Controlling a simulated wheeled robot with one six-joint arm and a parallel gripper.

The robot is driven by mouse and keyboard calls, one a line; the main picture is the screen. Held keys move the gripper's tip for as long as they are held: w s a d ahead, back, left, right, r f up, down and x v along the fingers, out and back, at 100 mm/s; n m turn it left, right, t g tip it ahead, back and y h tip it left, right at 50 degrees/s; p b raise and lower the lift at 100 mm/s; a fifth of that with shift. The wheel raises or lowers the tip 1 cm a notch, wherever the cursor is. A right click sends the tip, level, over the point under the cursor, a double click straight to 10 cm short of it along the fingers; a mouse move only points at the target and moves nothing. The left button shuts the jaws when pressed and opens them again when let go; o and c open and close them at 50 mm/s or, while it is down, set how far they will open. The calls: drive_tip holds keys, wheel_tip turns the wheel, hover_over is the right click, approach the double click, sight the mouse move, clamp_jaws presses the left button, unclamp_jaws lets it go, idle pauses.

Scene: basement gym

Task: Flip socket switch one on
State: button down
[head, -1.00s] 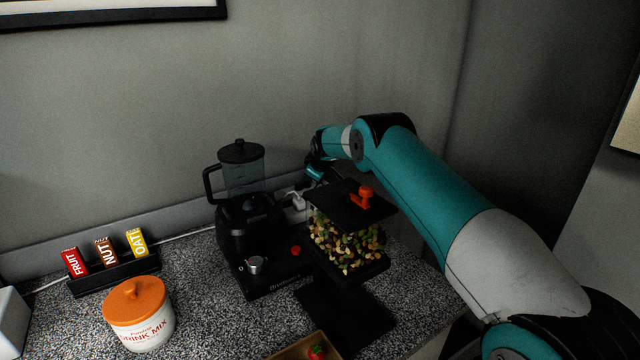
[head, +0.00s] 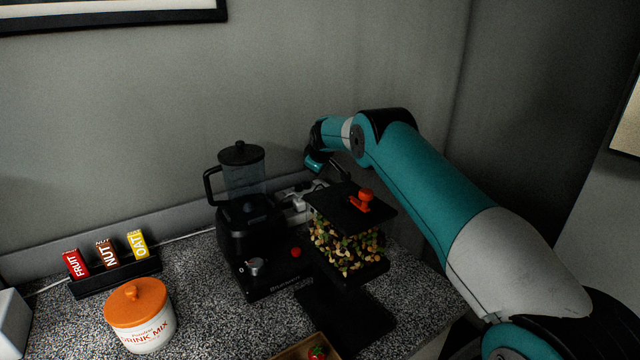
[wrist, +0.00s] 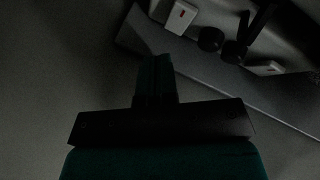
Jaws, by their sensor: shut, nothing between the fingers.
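The wall socket (head: 296,196) shows as a pale plate low on the back wall, partly hidden behind the blender and the nut dispenser. In the dark wrist view, a white switch piece (wrist: 180,17) with a small red mark shows at the top, and a second pale piece (wrist: 265,68) lies to the right. Two dark round plugs (wrist: 210,40) sit between them. I cannot tell which piece is switch one or how its rocker is set. My gripper (wrist: 155,62) is shut and empty, apart from the socket; its teal hand (head: 317,161) is above the socket in the head view.
A black blender (head: 242,185) stands left of the socket. A nut-filled dispenser (head: 345,242) with a dark lid and orange knob stands right in front. A drink mix jar (head: 140,330) and a black rack (head: 118,277) of bars are at left.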

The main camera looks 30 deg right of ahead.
sight(317, 183)
drive_tip(key=shift+w+r+p, duration=0.15)
drive_tip(key=shift+r+p, duration=0.1)
drive_tip(key=shift+r, duration=0.6)
drive_tip(key=shift+w+r+p, duration=0.1)
drive_tip(key=shift+r+p, duration=0.15)
drive_tip(key=shift+r, duration=0.6)
